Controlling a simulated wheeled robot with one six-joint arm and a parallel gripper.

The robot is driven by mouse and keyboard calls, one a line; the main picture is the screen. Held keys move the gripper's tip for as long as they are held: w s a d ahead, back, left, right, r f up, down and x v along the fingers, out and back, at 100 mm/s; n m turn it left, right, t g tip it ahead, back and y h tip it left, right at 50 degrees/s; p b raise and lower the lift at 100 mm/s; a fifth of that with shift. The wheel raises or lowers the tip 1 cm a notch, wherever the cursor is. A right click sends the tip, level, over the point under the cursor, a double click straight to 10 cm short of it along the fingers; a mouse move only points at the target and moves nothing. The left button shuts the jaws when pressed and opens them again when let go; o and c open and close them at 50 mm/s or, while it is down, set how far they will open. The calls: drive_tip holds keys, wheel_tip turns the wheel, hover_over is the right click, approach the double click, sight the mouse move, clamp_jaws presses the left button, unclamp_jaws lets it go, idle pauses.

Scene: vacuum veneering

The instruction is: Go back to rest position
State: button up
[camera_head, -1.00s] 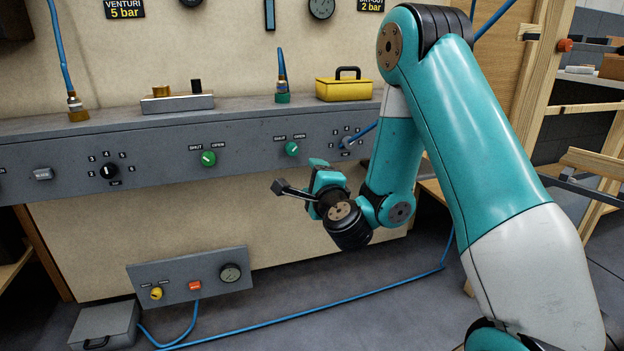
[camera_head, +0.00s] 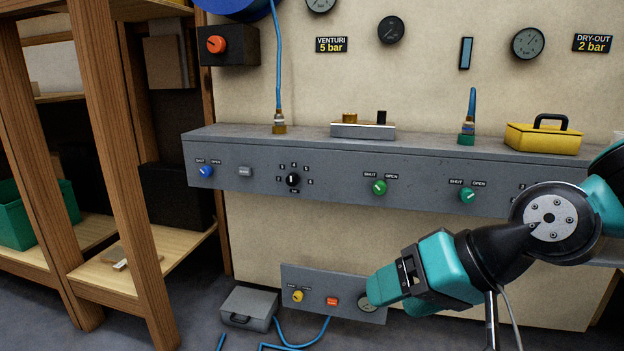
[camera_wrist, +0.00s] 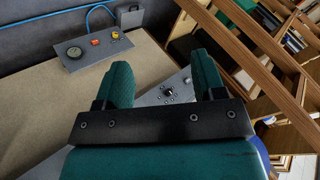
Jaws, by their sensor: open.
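My gripper (camera_head: 385,292) is at the lower right of the head view, in front of the lower part of the panel wall. In the wrist view my gripper (camera_wrist: 165,85) shows two teal fingers, spread apart with nothing between them. It is clear of the grey control console (camera_head: 330,170), whose knobs show behind and above it. In the head view the gripper covers part of the gauge on the small lower box (camera_head: 318,300). That box also shows in the wrist view (camera_wrist: 85,55).
A wooden shelf (camera_head: 105,170) stands at the left. A yellow toolbox (camera_head: 540,140) sits on the console. A grey case (camera_head: 248,308) and a blue hose (camera_head: 300,335) lie on the floor.

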drive_tip(key=s+d+n+g+h, duration=0.4)
drive_tip(key=s+n, duration=0.1)
drive_tip(key=s, duration=0.6)
wheel_tip(320, 180, up, 37)
drive_tip(key=p, duration=3.6)
drive_tip(key=shift+p, duration=0.4)
